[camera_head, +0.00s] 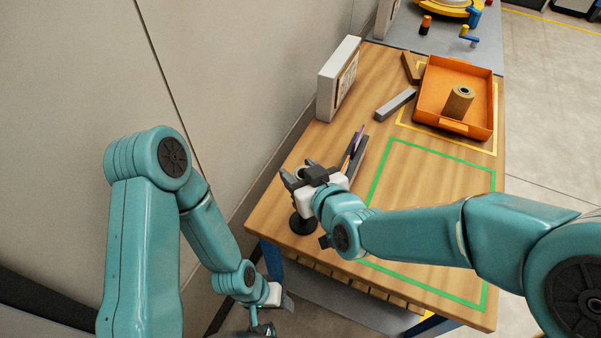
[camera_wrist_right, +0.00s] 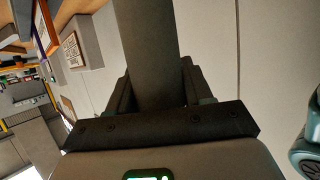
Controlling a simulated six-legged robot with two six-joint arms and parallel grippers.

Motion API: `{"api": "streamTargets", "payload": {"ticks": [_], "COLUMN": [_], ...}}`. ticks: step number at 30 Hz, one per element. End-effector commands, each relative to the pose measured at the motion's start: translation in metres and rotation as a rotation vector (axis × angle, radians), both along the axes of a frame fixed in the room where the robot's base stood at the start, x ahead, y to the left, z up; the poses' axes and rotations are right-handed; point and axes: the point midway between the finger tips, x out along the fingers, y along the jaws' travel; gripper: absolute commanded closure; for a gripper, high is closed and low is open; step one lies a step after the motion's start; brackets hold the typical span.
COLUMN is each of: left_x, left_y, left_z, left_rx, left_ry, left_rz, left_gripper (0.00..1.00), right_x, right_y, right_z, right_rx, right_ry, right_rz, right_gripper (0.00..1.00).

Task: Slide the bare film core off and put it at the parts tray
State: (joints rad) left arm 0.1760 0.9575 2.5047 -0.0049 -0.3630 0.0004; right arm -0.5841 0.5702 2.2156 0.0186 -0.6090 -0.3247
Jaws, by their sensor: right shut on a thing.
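The orange parts tray (camera_head: 427,88) lies at the back right of the wooden table. A short brown hollow roll (camera_head: 459,101), which looks like a cardboard core, stands upright in it. My right gripper (camera_head: 300,178) is at the table's left edge, above a round black base (camera_head: 303,223). It is shut on a dark grey post-like thing, which shows between the fingers in the right wrist view (camera_wrist_right: 148,60). Whether this thing is joined to the black base is hidden. My left gripper (camera_head: 283,302) hangs low, off the table's front left; its jaws are too small to read.
A white box-like board (camera_head: 338,80) stands at the back left edge. A grey bar (camera_head: 395,104) and a brown block (camera_head: 410,67) lie left of the tray. A dark holder with pens (camera_head: 355,152) is behind my right gripper. The green-outlined area (camera_head: 430,200) is clear below my right arm.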

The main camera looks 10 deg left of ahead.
Motion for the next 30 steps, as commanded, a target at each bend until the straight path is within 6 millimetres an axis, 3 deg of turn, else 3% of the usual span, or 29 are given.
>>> {"api": "streamTargets", "payload": {"ticks": [5, 19, 30], "left_x": [0.000, 0.000, 0.000], "left_y": [0.000, 0.000, 0.000], "left_z": [0.006, 0.008, 0.020], "left_rx": [0.000, 0.000, 0.000], "left_ry": [0.000, 0.000, 0.000], "left_rz": [0.000, 0.000, 0.000], "left_gripper": [0.43, 0.43, 0.43], "right_x": [0.000, 0.000, 0.000], "right_y": [0.000, 0.000, 0.000], "right_z": [0.010, 0.013, 0.033], "right_rx": [0.001, 0.001, 0.001], "right_ry": [-0.001, -0.001, -0.001], "right_rz": [0.000, 0.000, 0.000], "right_gripper": [1.00, 1.00, 1.00]}}
